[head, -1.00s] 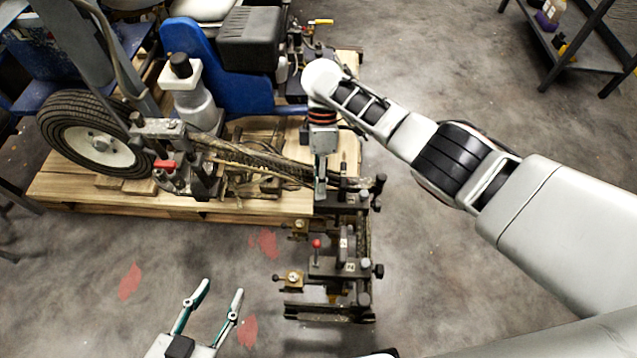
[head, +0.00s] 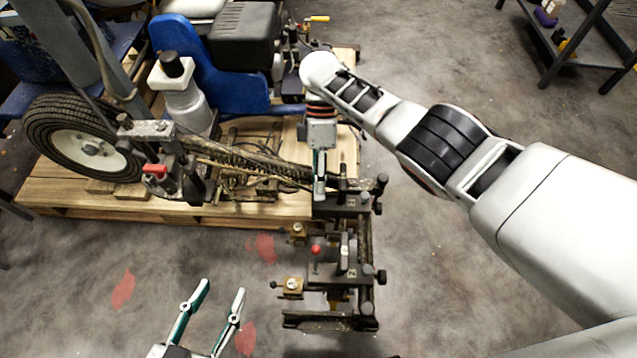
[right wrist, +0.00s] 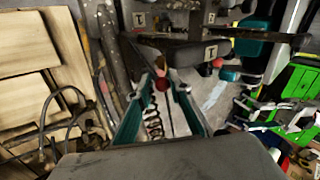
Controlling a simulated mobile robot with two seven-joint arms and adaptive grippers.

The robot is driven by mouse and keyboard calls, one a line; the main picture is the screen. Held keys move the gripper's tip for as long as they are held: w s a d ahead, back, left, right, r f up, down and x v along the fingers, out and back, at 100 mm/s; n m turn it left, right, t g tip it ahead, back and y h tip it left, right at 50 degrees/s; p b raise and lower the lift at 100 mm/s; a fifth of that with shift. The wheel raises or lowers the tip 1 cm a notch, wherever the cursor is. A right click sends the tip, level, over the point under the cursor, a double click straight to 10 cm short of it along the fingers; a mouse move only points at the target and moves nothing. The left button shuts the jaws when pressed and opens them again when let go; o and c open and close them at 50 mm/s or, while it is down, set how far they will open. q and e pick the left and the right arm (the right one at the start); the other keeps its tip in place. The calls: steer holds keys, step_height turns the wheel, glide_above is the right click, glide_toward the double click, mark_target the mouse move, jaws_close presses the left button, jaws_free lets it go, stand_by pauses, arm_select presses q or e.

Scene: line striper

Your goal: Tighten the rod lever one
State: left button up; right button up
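My right gripper (head: 319,190) points down at the upper end of the dark clamp assembly (head: 365,235), beside the machine. In the right wrist view its two fingers (right wrist: 165,82) are apart. The red ball knob of a lever (right wrist: 161,85) shows between the fingertips, nearer the left one, near plates marked 1 (right wrist: 210,52). I cannot tell whether a finger touches it. In the head view this knob is hidden by the gripper. A second red-knobbed lever (head: 315,249) stands lower on the assembly, near a plate marked 2. My left gripper (head: 222,290) is open and empty above the floor.
A shelf (head: 590,50) stands at the upper right. The floor between is clear.

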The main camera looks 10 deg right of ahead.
steer(key=o, duration=0.5)
steer(key=shift+s+a+f, duration=0.15)
steer(key=shift+s+f, duration=0.4)
steer(key=shift+s, duration=0.1)
steer(key=shift+r, duration=0.15)
arm_select(q)
steer(key=shift+s+f, duration=0.4)
steer(key=shift+s, duration=0.15)
arm_select(e)
steer(key=shift+w+r, duration=0.1)
steer(key=shift+w, duration=0.1)
arm_select(q)
steer(key=shift+w+r, duration=0.1)
steer(key=shift+w, duration=0.1)
arm_select(e)
steer(key=shift+w+d+r, duration=0.2)
steer(key=shift+w+d, duration=0.05)
steer(key=shift+w, duration=0.05)
arm_select(q)
steer(key=shift+w+r, duration=0.15)
arm_select(e)
steer(key=shift+r, duration=0.1)
arm_select(q)
steer(key=shift+r, duration=0.1)
arm_select(e)
steer(key=shift+w, duration=0.1)
